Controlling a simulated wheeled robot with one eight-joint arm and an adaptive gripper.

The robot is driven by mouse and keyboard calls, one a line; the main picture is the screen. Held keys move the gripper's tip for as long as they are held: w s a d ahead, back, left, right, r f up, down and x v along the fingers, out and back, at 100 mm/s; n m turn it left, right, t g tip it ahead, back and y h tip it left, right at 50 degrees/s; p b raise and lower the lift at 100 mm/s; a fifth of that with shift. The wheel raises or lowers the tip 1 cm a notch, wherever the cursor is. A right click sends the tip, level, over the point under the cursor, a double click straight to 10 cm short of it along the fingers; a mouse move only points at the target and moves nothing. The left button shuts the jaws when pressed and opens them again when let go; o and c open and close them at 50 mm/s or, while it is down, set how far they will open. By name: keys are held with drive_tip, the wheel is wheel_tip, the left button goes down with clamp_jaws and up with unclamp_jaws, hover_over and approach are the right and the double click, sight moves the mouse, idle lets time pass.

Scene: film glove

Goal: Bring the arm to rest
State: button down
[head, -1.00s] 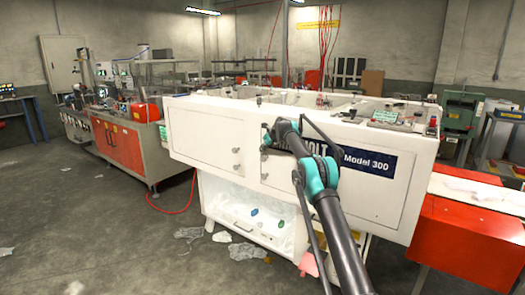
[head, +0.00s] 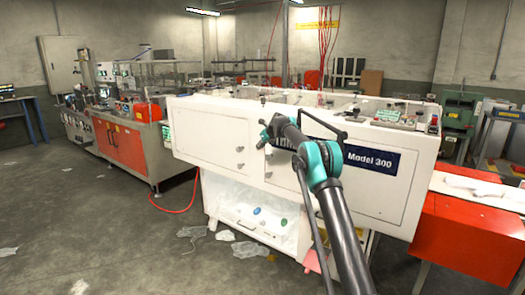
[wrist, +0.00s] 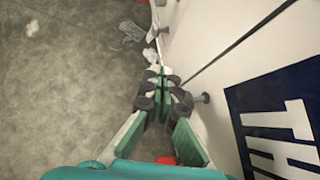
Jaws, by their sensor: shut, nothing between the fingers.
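My gripper (wrist: 163,80) shows in the wrist view with its green-lined fingers together and nothing between them. It points down beside the front face of a white machine (wrist: 205,40), with grey floor to its left. In the head view my arm reaches up and away from the bottom, bent at a teal joint. Its far end is in front of the machine (head: 205,145), left of the blue "Model 300" sign (head: 372,160). The fingers are too small to make out there. I cannot tell whether the gripper touches the machine.
A door knob (wrist: 205,98) sticks out of the machine close to the fingers. A red cabinet (head: 455,240) stands at the right, and a bench with red doors (head: 128,145) at the left. Scraps (head: 190,231) lie on the otherwise open floor at left.

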drive_tip(key=s+a+r, duration=0.2)
drive_tip(key=s+r, duration=0.1)
drive_tip(key=r, duration=0.1)
drive_tip(key=s+d+f+n+h, duration=0.1)
drive_tip(key=s+d+n, duration=0.45)
drive_tip(key=s, duration=0.45)
drive_tip(key=s+d+f+n+g+h, duration=0.1)
drive_tip(key=s+d+n, duration=0.5)
drive_tip(key=s, duration=0.4)
drive_tip(key=s+d+f+n+h, duration=0.1)
drive_tip(key=s+d+n, duration=0.3)
drive_tip(key=s+d, duration=0.5)
drive_tip(key=s+d+f+n+h, duration=0.1)
drive_tip(key=s+d+f+n, duration=0.2)
drive_tip(key=s, duration=1)
drive_tip(key=s+d+f+n+g, duration=0.1)
drive_tip(key=s+d+f+n, duration=0.2)
drive_tip(key=s, duration=1)
drive_tip(key=s+d+f+n+h, duration=0.1)
drive_tip(key=s+d+f+n, duration=0.3)
drive_tip(key=s+f+n, duration=0.3)
drive_tip(key=s+f, duration=0.3)
drive_tip(key=s, duration=0.3)
drive_tip(key=shift+s+f+g+h, duration=0.2)
drive_tip(key=shift+f+g+h, duration=0.1)
drive_tip(key=shift+g, duration=0.1)
